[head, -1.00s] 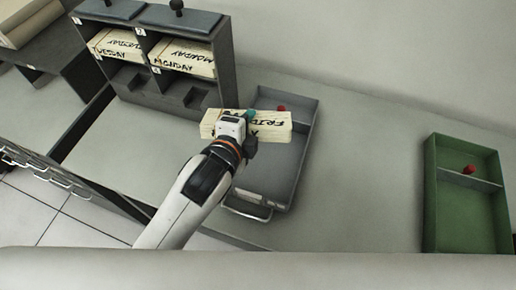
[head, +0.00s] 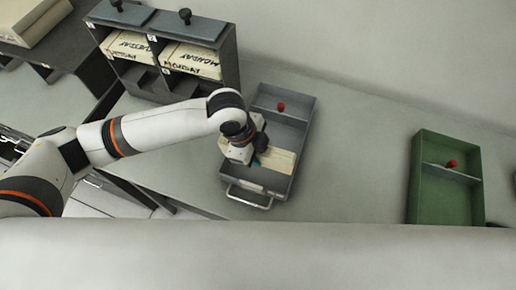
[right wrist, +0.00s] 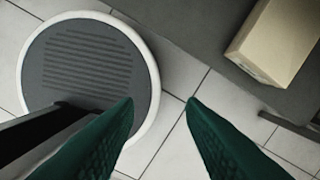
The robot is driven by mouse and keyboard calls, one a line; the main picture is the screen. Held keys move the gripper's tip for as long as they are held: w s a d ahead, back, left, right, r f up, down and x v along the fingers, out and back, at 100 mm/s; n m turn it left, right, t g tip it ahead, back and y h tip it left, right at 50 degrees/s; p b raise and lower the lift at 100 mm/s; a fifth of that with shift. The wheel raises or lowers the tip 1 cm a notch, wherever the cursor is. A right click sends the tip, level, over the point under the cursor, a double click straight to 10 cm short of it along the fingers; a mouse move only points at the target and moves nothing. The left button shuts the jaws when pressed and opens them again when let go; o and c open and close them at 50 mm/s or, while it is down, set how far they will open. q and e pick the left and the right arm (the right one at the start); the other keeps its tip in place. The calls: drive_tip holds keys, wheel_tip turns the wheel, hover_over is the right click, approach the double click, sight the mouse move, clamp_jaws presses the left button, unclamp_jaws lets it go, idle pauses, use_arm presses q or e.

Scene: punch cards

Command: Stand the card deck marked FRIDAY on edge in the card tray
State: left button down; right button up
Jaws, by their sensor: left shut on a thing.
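The grey card tray (head: 301,110) lies on the counter, with a red-knobbed divider across it and a wire handle at its front. My left gripper (head: 252,151) is over the tray's front compartment, shut on the cream FRIDAY deck (head: 281,161). The arm and gripper hide part of the deck, and its marking does not read now. I cannot tell whether the deck touches the tray floor. My right gripper (right wrist: 160,106) is open and empty in the right wrist view, above the floor.
A dark rack (head: 157,92) holding MONDAY-marked decks and others stands left of the tray. A green tray (head: 416,185) with a red-knobbed divider lies at the right. The counter between the trays is clear. A round stool-like disc (right wrist: 85,70) and a box (right wrist: 275,40) show in the right wrist view.

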sight(263, 175)
use_arm(q)
drive_tip(key=shift+d, duration=0.2)
use_arm(e)
drive_tip(key=shift+a, duration=0.1)
